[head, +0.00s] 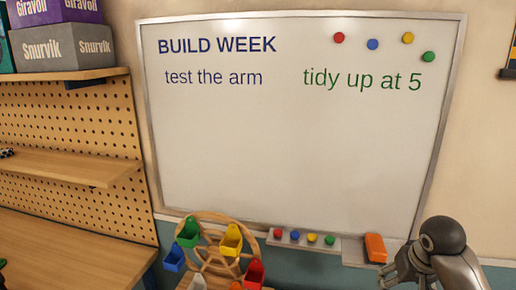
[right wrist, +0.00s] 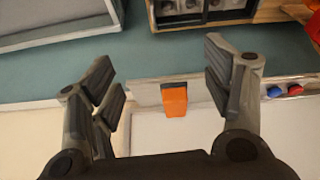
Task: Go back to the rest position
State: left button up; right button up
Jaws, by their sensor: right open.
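My right gripper (head: 392,274) is at the lower right of the head view, in front of the orange eraser's end of the whiteboard tray. In the right wrist view the gripper (right wrist: 160,72) has its fingers spread wide with nothing held between them. The orange eraser (head: 375,248) rests on the tray (head: 352,252). In the right wrist view the eraser (right wrist: 174,100) appears in the gap between the fingers, beyond them and apart from them. My left gripper is not in view.
The whiteboard (head: 300,150) fills the wall ahead. Several round magnets (head: 295,236) sit on the tray's left part. A wooden wheel with coloured buckets (head: 215,250) stands at lower centre. A pegboard shelf unit (head: 70,165) with boxes (head: 65,48) on top is at left.

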jog(key=s+a+f+n, duration=0.3)
jog(key=s+a+f, duration=0.6)
jog(key=s+f, duration=0.5)
jog(key=s+a+f+y, duration=0.1)
jog(key=s+a+f, duration=0.1)
jog(key=s, duration=0.5)
jog(key=s+a+f, duration=0.2)
jog(key=s+a, duration=0.1)
jog(key=s, duration=0.5)
notch_tip(320, 180, down, 33)
jog(key=n+g+b, duration=0.1)
jog(key=g+b, duration=0.1)
jog(key=b, duration=0.6)
pick_arm(q)
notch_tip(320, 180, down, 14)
jog(key=b, duration=0.6)
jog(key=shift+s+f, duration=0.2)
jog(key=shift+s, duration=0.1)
pick_arm(e)
jog(key=s+d+f, duration=0.1)
jog(key=s+f, duration=0.7)
jog(key=f, duration=0.3)
jog(key=s+d+f+g, duration=0.1)
jog(key=s+d+f, duration=0.1)
jog(key=s+f, duration=0.7)
notch_tip(320, 180, down, 3)
jog(key=shift+d, duration=0.15)
